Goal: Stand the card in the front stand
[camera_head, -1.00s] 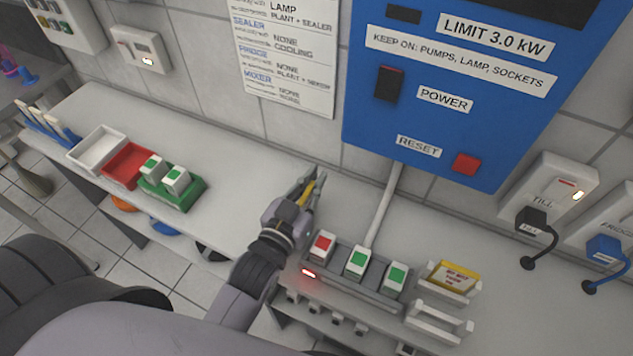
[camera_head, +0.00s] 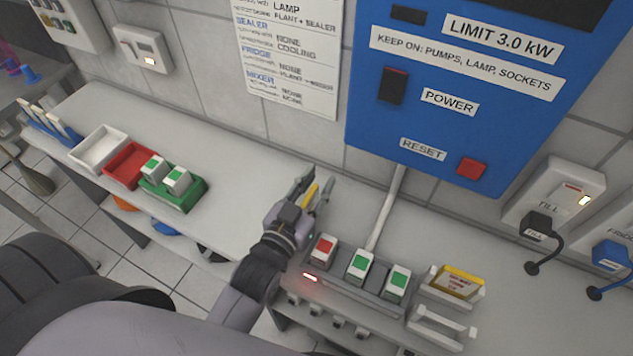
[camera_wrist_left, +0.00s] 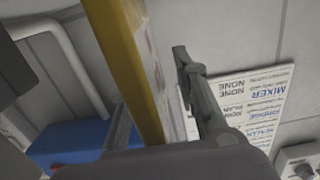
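My left gripper (camera_head: 314,192) is over the bench, left of the switch row. Its fingers are spread, with a yellow-edged card (camera_head: 311,194) between them. In the left wrist view the card (camera_wrist_left: 138,70) runs past the fingers, and a gap shows between it and the right-hand fingertip. What supports the card is hidden. The front stand (camera_head: 440,330), white and empty, is at the bench's near right. My right gripper is out of view.
A grey holder (camera_head: 345,290) with one red and two green-marked blocks lies between gripper and stands. A grey pipe (camera_head: 385,210) rises behind it to the blue power box (camera_head: 450,130). White (camera_head: 80,155), red (camera_head: 112,178) and green (camera_head: 190,201) trays stand left.

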